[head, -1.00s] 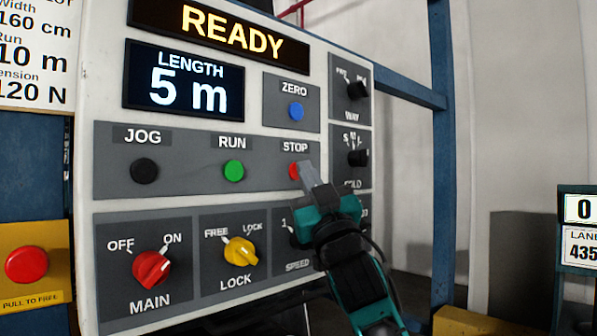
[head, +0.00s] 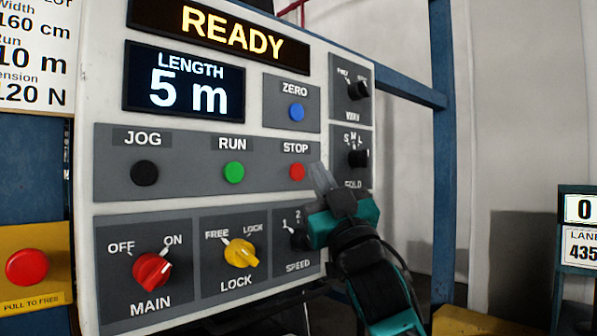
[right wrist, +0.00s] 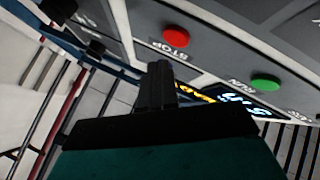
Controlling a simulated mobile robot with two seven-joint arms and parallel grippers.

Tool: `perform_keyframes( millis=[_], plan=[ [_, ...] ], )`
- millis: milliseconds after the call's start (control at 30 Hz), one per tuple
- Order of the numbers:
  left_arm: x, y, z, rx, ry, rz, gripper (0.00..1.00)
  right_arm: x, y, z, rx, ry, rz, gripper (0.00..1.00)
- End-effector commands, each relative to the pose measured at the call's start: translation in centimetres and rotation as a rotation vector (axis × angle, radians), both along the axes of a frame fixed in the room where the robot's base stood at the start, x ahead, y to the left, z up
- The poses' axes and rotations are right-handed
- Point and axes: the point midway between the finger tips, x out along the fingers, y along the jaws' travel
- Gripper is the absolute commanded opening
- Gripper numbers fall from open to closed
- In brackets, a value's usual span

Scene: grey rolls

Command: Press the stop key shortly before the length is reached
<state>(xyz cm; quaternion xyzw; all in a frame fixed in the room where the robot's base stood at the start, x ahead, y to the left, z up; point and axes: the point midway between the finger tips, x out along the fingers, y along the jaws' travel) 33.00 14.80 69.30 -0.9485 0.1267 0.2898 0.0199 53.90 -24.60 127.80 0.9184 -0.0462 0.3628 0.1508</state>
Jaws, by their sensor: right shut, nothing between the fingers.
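The red STOP key (head: 297,171) is on the panel, at the right of the row with the green RUN key (head: 234,172) and the black JOG key (head: 144,173). The length display (head: 184,82) reads 5 m and the status display (head: 218,33) reads READY. My right gripper (head: 319,168) is shut and empty, with its tips just right of the STOP key in the head view. In the right wrist view the STOP key (right wrist: 176,36) stands clear of the fingers (right wrist: 158,70). My left gripper is not in view.
The panel also carries a blue ZERO key (head: 296,112), a red MAIN knob (head: 152,271), a yellow LOCK knob (head: 240,253) and black selector knobs on the right. A red emergency button (head: 27,267) is at the far left. A sign at the upper left says 10 m run.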

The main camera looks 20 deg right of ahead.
Motion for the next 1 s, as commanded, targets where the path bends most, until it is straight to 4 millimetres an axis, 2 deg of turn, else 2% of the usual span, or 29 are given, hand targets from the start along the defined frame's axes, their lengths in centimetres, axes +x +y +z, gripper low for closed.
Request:
perform_keyframes(
  millis=[200, 400, 867, 967, 1000],
  plan=[
    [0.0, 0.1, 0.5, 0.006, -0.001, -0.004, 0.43, -2.2, -0.8, 0.1, -0.001, 0.0, -0.001, 0.0],
    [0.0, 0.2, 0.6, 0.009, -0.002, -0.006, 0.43, -3.4, -1.3, 0.0, -0.001, 0.001, -0.002, 0.0],
    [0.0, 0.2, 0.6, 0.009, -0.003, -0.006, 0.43, -3.6, -1.3, 0.0, -0.001, 0.0, -0.001, 0.0],
    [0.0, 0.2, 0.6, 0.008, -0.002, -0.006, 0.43, -3.3, -1.2, -0.8, 0.004, 0.024, -0.001, 0.0],
    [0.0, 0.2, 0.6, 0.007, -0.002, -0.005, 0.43, -3.0, -1.2, -1.7, 0.01, 0.053, -0.003, 0.0]
  ],
)
